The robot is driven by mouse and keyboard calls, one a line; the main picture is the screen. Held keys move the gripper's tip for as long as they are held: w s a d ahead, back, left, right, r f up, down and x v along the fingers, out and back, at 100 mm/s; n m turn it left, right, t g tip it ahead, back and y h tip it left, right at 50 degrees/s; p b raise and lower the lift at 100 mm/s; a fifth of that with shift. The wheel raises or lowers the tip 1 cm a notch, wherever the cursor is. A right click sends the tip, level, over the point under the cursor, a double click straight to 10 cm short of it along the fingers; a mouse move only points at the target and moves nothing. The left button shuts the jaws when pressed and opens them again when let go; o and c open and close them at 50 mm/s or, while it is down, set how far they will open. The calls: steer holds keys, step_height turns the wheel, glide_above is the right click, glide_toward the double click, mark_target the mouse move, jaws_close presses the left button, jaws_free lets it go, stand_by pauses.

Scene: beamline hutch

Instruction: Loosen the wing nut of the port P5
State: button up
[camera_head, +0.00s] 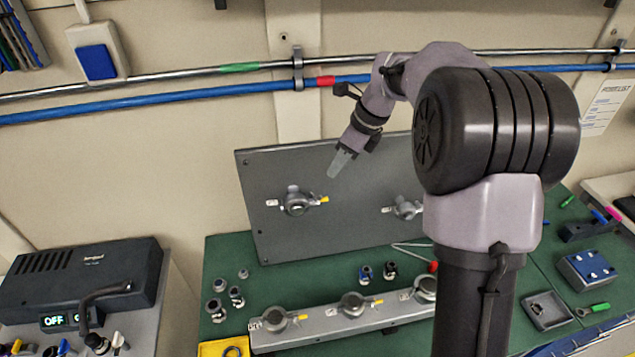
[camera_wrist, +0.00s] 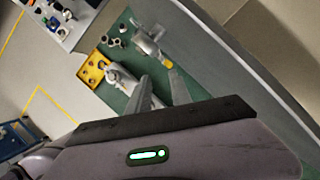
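An upright grey panel (camera_head: 345,225) carries a left clamped port (camera_head: 298,203) with a yellow-tipped wing nut (camera_head: 323,199) on its right, and a right clamped port (camera_head: 405,209). A grey rail (camera_head: 315,328) in front carries three more clamped ports. The small labels are too small to read, so I cannot tell which port is P5. My gripper (camera_head: 338,164) is in front of the panel, above and right of the left port, apart from it. In the wrist view my gripper (camera_wrist: 160,80) has its fingers apart with nothing between them; a clamped port (camera_wrist: 150,42) shows beyond the fingertips.
Loose fittings (camera_head: 228,300) lie on the green bench (camera_head: 222,255) left of the rail. A yellow tray (camera_head: 208,349) is at the front left. Two dark fittings (camera_head: 377,272) stand between panel and rail. A black control box (camera_head: 85,282) stands left. Pipes (camera_head: 200,98) run along the wall behind.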

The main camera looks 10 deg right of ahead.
mark_target(315, 197)
steer(key=x, duration=1.2)
steer(key=shift+w, duration=0.25)
steer(key=shift+s, duration=0.1)
jaws_close()
stand_by(0.5)
